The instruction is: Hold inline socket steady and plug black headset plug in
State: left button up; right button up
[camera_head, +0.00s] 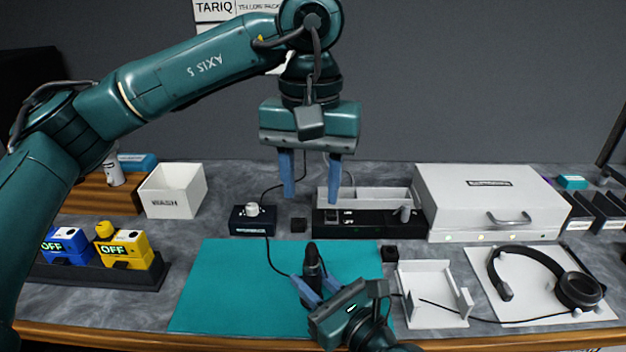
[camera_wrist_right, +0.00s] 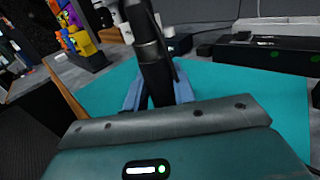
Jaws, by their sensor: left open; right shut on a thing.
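My right gripper (camera_head: 315,288) is low over the teal mat and shut on a black cylindrical connector (camera_head: 312,261), which stands roughly upright between the blue fingers. In the right wrist view this connector (camera_wrist_right: 152,58) shows a grey ring partway along. A thin cable from a small black box (camera_head: 251,220) runs toward it; whether it is the inline socket or the headset plug, I cannot tell. The headset (camera_head: 545,277) lies on a white pad, and its cable runs left behind my right gripper. My left gripper (camera_head: 311,180) is open and empty, high above the back of the mat.
The teal mat (camera_head: 220,290) is mostly clear. A white open holder (camera_head: 432,285) stands right of it. Behind are a black rack unit (camera_head: 365,224), a white case (camera_head: 490,200) and a white bin (camera_head: 173,190). Yellow (camera_head: 125,251) and blue (camera_head: 66,244) boxes stand left.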

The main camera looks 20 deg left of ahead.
jog(key=o, duration=1.1)
jog(key=shift+c, duration=0.2)
